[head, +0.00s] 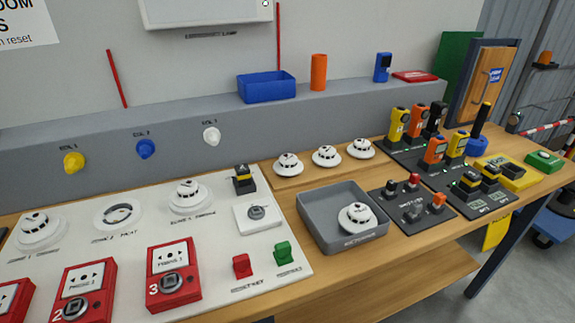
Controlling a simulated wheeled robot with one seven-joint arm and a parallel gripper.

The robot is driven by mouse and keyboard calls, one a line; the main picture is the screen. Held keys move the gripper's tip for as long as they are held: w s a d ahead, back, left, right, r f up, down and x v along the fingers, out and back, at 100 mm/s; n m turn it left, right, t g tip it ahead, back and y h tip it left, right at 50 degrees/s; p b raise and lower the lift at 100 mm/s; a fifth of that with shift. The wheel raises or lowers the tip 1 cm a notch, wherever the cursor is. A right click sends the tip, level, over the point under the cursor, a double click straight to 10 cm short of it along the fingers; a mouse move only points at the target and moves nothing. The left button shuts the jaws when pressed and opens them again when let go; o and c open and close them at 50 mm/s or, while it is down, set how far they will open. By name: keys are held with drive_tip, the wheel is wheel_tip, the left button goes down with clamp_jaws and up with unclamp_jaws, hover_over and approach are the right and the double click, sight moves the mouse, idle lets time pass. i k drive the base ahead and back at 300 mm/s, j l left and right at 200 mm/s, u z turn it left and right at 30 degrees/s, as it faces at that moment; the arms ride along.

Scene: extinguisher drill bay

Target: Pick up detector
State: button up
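Several round white smoke detectors are in the head view. One detector (357,217) sits inside the grey tray (312,226), toward its right front. A left detector (288,165), a middle detector (326,156) and a right detector (361,148) stand in a row on the wooden bench behind the tray. On the white panel, one detector (39,228) is at the far left and another detector (188,196) is right of centre. Between them is a round white base (117,213) with an open ring and no detector on it. My gripper is not in view.
Red call points (173,277) line the panel's front. Red (242,265) and green (283,253) blocks sit by its right edge. A dark pad with small knobs (410,211) lies right of the tray. Upright yellow and orange handhelds (435,150) crowd the bench's right. A blue bin (266,87) stands on the ledge.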

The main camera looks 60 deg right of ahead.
sight(289, 164)
drive_tip(key=k+j, duration=0.1)
drive_tip(key=k, duration=0.15)
drive_tip(key=k+l, duration=0.25)
drive_tip(key=k, duration=0.2)
drive_tip(key=k+l, duration=0.3)
drive_tip(key=k, duration=0.15)
drive_tip(key=k+l, duration=0.1)
drive_tip(key=l, duration=1)
drive_tip(key=i+l, duration=0.2)
drive_tip(key=l, duration=0.15)
